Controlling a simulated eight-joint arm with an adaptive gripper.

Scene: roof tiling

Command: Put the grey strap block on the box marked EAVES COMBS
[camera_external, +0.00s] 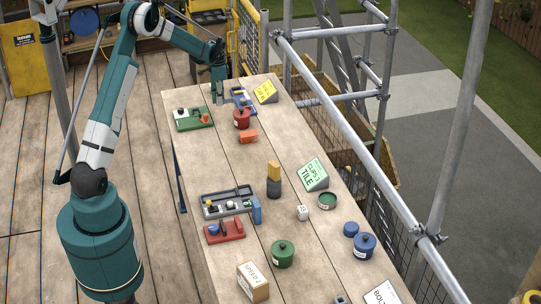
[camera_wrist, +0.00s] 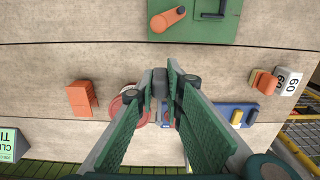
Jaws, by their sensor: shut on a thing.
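My gripper (camera_external: 218,98) is over the far end of the long wooden table, between the green tray and the blue tray. In the wrist view its green fingers (camera_wrist: 166,82) are closed on a small grey block (camera_wrist: 160,82), mostly hidden between the fingertips; this looks like the grey strap block. Whether it touches the table is unclear. I cannot read EAVES COMBS on any box. A brown box with a white label (camera_external: 253,282) and a box lettered BOL (camera_external: 381,293) stand at the near end.
A green tray (camera_external: 193,118), a blue tray (camera_external: 239,93), a yellow sign (camera_external: 265,91), a red jar (camera_external: 241,119) and an orange block (camera_external: 247,136) surround my gripper. Further along are a grey tray (camera_external: 226,201), a green TILE CLIPS sign (camera_external: 314,175) and a green jar (camera_external: 283,254). Scaffold rails line the right.

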